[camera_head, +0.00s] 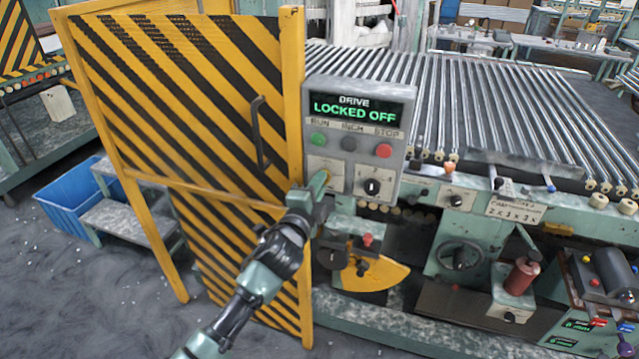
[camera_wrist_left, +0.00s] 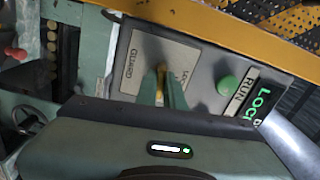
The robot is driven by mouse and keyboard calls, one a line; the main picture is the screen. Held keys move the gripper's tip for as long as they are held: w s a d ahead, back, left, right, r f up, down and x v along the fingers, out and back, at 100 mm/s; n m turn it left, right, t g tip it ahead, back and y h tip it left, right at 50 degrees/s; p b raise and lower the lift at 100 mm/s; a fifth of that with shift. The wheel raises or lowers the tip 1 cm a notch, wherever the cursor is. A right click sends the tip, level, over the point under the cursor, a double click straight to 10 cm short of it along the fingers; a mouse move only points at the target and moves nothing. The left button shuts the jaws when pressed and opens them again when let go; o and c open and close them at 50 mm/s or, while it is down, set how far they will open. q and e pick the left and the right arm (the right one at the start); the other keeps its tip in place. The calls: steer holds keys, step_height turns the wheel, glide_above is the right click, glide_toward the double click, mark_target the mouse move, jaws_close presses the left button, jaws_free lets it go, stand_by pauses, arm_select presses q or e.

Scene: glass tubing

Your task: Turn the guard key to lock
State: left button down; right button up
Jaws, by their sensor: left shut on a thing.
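The grey control panel (camera_head: 397,166) stands beside the striped guard door. Its display (camera_head: 355,109) reads DRIVE LOCKED OFF in green. My left gripper (camera_head: 321,187) comes up from below to the panel's lower left corner. In the left wrist view, the gripper (camera_wrist_left: 168,88) is shut on the brass-coloured guard key (camera_wrist_left: 159,86), in front of a plate (camera_wrist_left: 145,58) lettered GUARD. The fingers hide much of the key and part of the plate's other lettering, so the key's exact angle cannot be told. My right gripper is in neither view.
The yellow-and-black guard door (camera_head: 190,110) stands close left of my arm, with a dark handle (camera_head: 259,135). Green, black and red buttons and a black rotary knob (camera_head: 372,187) are on the panel. A blue bin (camera_head: 75,195) stands left.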

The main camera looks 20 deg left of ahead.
arm_select(q)
steer(key=shift+f+n+p, duration=0.1)
steer(key=shift+n+p, duration=1.6)
steer(key=shift+n, duration=6.4)
steer(key=c, duration=1.5)
jaws_free()
